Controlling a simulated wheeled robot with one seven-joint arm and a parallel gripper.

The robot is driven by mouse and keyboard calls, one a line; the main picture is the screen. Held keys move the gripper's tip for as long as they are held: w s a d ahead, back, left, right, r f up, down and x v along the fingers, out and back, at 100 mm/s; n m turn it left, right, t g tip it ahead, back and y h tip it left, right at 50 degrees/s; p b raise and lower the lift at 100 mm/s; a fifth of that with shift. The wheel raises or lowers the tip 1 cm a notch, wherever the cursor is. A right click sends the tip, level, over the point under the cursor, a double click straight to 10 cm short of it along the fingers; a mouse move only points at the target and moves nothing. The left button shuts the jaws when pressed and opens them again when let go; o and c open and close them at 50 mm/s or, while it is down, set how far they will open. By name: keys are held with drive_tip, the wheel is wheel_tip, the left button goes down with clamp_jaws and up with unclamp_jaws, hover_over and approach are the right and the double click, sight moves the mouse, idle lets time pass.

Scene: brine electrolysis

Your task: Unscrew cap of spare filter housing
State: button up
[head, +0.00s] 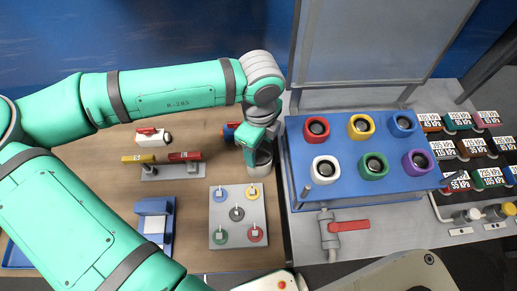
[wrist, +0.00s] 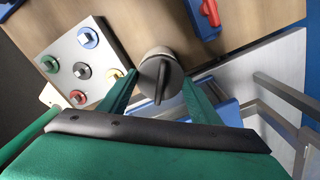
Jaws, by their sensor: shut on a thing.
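The spare filter housing (head: 261,166) is a short grey cylinder standing upright at the right side of the wooden bench top. In the wrist view its dark round cap (wrist: 158,82) with a raised bar across it lies between my two green fingers. My gripper (wrist: 160,88) is shut on the cap, one finger on each side. In the head view my gripper (head: 256,148) points down onto the housing and hides much of the cap. The housing's light top edge (wrist: 156,52) shows behind the cap in the wrist view.
A grey plate (head: 238,241) with several coloured round knobs lies just in front of the housing. A blue block (head: 300,165) with coloured rings stands close on the right. Red and yellow valve parts (head: 138,158) lie to the left, and a blue-and-red part (head: 229,131) sits behind.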

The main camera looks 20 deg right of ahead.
drive_tip(key=n, duration=0.5)
drive_tip(key=shift+c, duration=0.2)
drive_tip(key=shift+n, duration=0.3)
drive_tip(key=shift+n, duration=0.7)
drive_tip(key=shift+r, duration=3)
